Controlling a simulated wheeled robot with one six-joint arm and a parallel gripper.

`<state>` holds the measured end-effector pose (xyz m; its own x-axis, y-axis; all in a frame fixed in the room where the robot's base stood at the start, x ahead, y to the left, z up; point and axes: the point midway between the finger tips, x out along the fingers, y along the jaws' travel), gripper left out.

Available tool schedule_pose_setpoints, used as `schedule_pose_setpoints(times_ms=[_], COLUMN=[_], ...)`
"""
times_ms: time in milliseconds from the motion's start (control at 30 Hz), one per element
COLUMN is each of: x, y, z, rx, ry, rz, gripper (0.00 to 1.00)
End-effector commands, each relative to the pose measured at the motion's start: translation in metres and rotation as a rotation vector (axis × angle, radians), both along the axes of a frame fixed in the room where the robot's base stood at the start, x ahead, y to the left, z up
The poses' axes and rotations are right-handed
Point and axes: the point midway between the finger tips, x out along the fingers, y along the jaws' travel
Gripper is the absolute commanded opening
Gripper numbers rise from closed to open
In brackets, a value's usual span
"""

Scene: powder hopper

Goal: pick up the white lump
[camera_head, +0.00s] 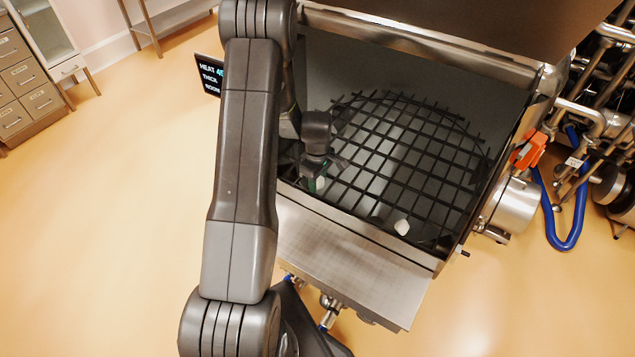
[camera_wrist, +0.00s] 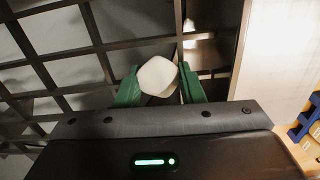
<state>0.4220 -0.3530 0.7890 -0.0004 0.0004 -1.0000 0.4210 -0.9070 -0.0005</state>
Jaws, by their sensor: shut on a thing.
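A white lump (camera_wrist: 157,75) sits between the two green fingers of my gripper (camera_wrist: 160,84) in the wrist view. The fingers are shut on it, one on each side. In the head view my gripper (camera_head: 316,184) is inside the hopper at its left side, low over the dark grid (camera_head: 400,160). A bit of the white lump (camera_head: 320,184) shows at the fingers there. I cannot tell whether it still touches the grid. A second white lump (camera_head: 402,227) lies near the front right of the grid, apart from my gripper.
The steel hopper's front ledge (camera_head: 340,260) runs below the grid. An orange part (camera_head: 528,150) and a blue hose (camera_head: 567,235) are at the right. A dark display (camera_head: 208,75) stands left, partly behind my arm. Open floor lies left.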

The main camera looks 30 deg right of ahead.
Motion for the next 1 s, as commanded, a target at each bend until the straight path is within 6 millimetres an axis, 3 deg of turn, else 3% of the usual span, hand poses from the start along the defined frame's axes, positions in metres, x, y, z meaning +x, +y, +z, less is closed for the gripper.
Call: schedule_pose_setpoints(times_ms=[167, 600, 1000], x=[0.001, 0.001, 0.000], y=[-0.001, 0.000, 0.000], z=[0.015, 0.085, 0.100], rx=[-0.002, -0.002, -0.001], ry=[-0.003, -0.003, 0.000], rz=[0.000, 0.000, 0.000], gripper=[0.13, 0.13, 0.13])
